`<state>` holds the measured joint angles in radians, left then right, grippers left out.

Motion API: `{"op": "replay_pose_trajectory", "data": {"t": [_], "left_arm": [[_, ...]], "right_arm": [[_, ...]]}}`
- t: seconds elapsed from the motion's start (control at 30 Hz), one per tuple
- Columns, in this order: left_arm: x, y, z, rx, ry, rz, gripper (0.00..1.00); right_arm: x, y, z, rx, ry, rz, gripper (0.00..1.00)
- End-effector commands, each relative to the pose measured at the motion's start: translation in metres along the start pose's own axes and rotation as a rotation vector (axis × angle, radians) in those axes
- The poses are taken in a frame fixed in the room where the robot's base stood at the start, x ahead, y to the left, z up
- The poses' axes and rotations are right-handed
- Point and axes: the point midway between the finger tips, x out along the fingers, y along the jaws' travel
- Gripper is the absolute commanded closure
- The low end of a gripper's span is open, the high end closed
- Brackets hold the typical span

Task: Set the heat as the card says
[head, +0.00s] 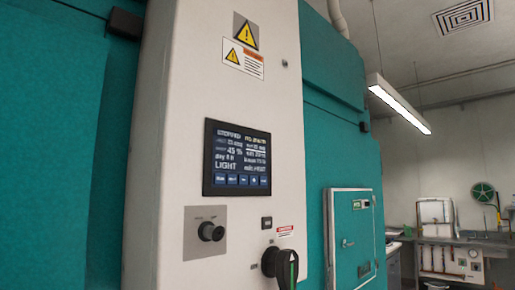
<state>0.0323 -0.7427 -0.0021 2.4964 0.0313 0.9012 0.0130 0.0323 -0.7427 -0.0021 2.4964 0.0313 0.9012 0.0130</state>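A white control panel (261,100) stands in front of me, set between teal chamber walls. Its dark touch screen (237,159) is lit with white and yellow text, including "LIGHT", and a row of blue buttons along the bottom. Most of the text is too small to read surely. Below the screen, a black round knob (211,231) sits on a grey plate. To its right is a black rotary handle (281,266) with a green mark, cut by the lower edge. No card with a heat setting can be made out. Neither gripper is in view.
Yellow warning signs (245,32) are on the upper panel. A small teal door (354,238) with a pale frame is at right. Farther right are a bench (470,241), a white wall unit and a green hose reel (483,192).

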Motion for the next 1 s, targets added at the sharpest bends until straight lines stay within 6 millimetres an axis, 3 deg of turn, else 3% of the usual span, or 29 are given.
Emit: {"op": "replay_pose_trajectory", "data": {"t": [0.83,1.0], "left_arm": [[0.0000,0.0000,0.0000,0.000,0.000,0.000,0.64],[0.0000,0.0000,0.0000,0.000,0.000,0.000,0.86]], "right_arm": [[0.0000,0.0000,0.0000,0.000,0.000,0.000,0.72],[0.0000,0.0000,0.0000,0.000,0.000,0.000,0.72]]}}
